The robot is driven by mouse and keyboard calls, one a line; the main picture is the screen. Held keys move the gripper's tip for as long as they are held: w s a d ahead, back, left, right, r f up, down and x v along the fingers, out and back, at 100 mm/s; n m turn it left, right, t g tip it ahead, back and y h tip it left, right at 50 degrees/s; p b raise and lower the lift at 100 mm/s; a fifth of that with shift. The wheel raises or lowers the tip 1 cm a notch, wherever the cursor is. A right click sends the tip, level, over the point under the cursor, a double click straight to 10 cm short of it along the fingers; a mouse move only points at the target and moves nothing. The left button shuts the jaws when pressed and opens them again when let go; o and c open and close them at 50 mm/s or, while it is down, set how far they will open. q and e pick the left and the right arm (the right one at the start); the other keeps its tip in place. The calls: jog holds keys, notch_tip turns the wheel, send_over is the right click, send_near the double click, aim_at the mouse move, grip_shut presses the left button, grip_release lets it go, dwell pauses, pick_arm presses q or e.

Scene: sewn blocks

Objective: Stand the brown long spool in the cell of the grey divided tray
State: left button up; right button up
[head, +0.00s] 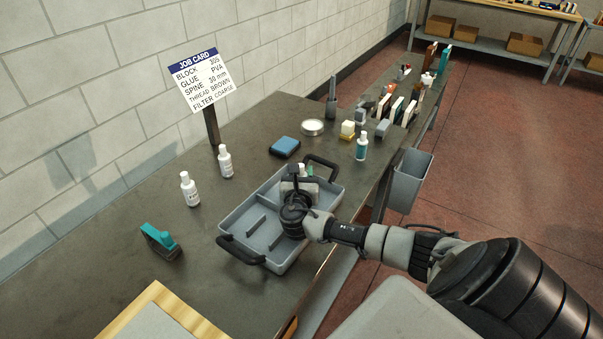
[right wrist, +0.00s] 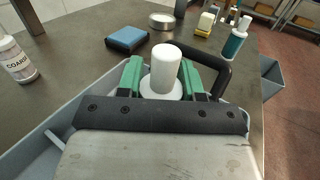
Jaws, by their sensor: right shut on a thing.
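The grey divided tray (head: 232,215) lies on the bench with black handles at both ends and low dividers inside. My right gripper (head: 306,173) is over the tray's far end. In the right wrist view its green fingers (right wrist: 163,82) are shut on a spool (right wrist: 166,62), of which a white cylinder and a white flange show. No brown shows on it; its lower part is hidden by the gripper. I cannot tell whether it touches the tray floor. My left gripper is not in view.
White bottles (head: 189,189) and the job card (head: 202,80) stand left of the tray. A blue block (head: 285,147), a round tin (head: 312,127) and a teal-labelled bottle (head: 362,146) stand beyond it. A teal tool (head: 160,241) lies at the left. The bench between is clear.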

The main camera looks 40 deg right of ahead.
jog(key=shift+f+b, duration=0.35)
jog(key=shift+f, duration=0.25)
jog(key=o, duration=0.9)
jog(key=shift+s, duration=0.1)
jog(key=shift+r, duration=0.1)
jog(key=shift+r+p, duration=0.5)
jog(key=shift+r, duration=0.05)
jog(key=b+v, duration=0.1)
jog(key=v, duration=0.6)
jog(key=shift+a, duration=0.25)
